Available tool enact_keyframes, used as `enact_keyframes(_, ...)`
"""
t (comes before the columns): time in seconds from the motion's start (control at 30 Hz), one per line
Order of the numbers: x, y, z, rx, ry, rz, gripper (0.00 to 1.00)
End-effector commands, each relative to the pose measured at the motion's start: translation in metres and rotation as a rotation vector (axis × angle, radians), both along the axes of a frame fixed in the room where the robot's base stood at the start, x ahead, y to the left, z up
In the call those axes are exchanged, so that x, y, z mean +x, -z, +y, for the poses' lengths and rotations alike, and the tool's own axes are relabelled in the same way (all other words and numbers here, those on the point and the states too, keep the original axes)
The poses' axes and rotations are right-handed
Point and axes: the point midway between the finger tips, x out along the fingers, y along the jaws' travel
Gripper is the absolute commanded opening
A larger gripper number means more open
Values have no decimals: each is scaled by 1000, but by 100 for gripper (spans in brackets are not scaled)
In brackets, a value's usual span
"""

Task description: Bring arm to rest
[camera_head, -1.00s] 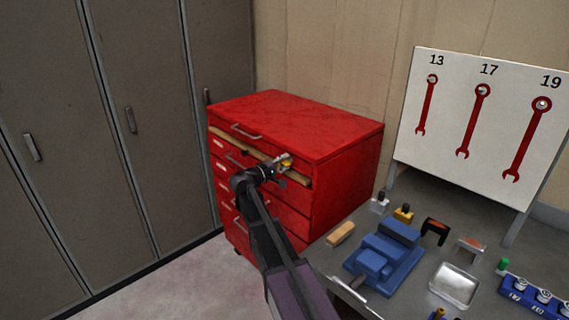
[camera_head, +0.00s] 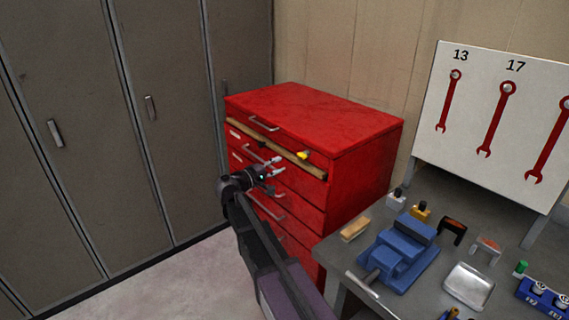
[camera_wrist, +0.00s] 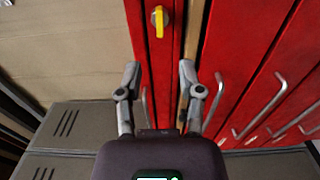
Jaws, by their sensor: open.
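My gripper (camera_head: 276,167) is open and empty in front of the upper drawers of the red cabinet (camera_head: 320,115). In the wrist view its two fingers (camera_wrist: 160,70) stand apart with nothing between them. A small yellow piece (camera_head: 303,155) is on the cabinet front, near the right end of the pale wooden bar (camera_head: 255,142). The gripper is apart from it, to its lower left. The wrist view shows the yellow piece (camera_wrist: 159,22) on a round grey base, beyond the fingertips. My arm reaches up from the bottom of the head view and hides some lower drawers.
Grey lockers (camera_head: 110,150) stand to the left. At right, a grey workbench (camera_head: 410,300) holds a blue vise (camera_head: 400,255), a metal tray (camera_head: 468,287) and small parts. A white wrench board (camera_head: 490,130) stands behind. Some floor (camera_head: 180,285) is clear between lockers and bench.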

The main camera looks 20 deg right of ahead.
Motion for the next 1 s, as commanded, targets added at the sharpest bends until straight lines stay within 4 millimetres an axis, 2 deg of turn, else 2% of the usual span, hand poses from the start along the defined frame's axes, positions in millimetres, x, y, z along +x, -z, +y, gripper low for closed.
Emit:
enact_keyframes(0.2,-4,0,9,0,0,0,49)
enact_keyframes(0.67,-7,4,6,20,5,3,49)
enact_keyframes(0.87,-27,24,-6,131,34,21,49)
enact_keyframes(1.0,-52,50,-16,274,70,46,49)
